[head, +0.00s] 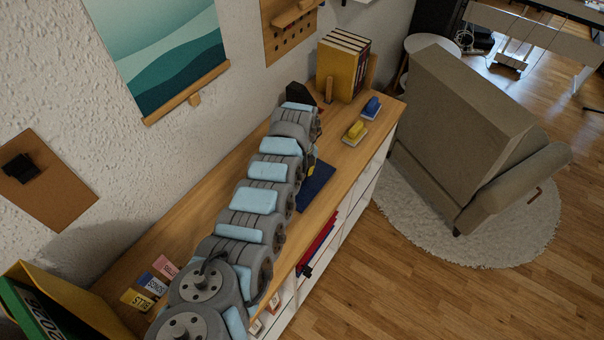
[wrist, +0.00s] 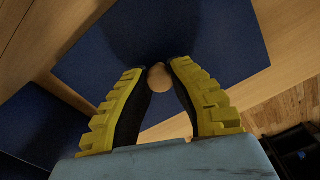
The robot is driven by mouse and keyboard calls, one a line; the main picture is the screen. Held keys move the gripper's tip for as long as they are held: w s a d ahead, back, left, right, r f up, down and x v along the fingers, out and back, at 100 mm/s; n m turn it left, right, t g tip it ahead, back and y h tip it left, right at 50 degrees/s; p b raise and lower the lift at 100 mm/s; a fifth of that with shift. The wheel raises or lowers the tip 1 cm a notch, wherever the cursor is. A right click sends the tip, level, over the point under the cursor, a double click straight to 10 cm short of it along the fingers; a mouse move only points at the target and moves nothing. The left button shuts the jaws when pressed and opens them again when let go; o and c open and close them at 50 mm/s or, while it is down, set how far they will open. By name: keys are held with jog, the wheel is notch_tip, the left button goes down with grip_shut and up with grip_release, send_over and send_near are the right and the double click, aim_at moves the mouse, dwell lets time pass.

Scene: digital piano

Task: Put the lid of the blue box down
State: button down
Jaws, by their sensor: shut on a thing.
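My gripper (wrist: 160,72) has yellow-backed, dark-padded fingers, closed around a round wooden knob (wrist: 158,82) in the wrist view. A flat dark blue panel, apparently the lid of the blue box (wrist: 215,35), spreads behind the knob. A second dark blue shape (wrist: 38,128) lies at the lower left, with a strip of wood between the two; it may be the box, but I cannot tell. In the head view, a blue flat piece (head: 316,184) shows at the right of my arm over the shelf top. My arm hides most of the gripper, and whether the lid touches the wood is unclear.
The wooden shelf top (head: 350,152) holds yellow and blue small blocks (head: 356,130) and upright yellow books (head: 345,65) at its far end. Small labelled cards (head: 152,283) lie at the near end. An armchair (head: 470,130) stands right of the shelf.

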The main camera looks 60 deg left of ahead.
jog(key=c, duration=1)
grip_release()
notch_tip(320, 180, up, 12)
jog(key=shift+w, duration=0.1)
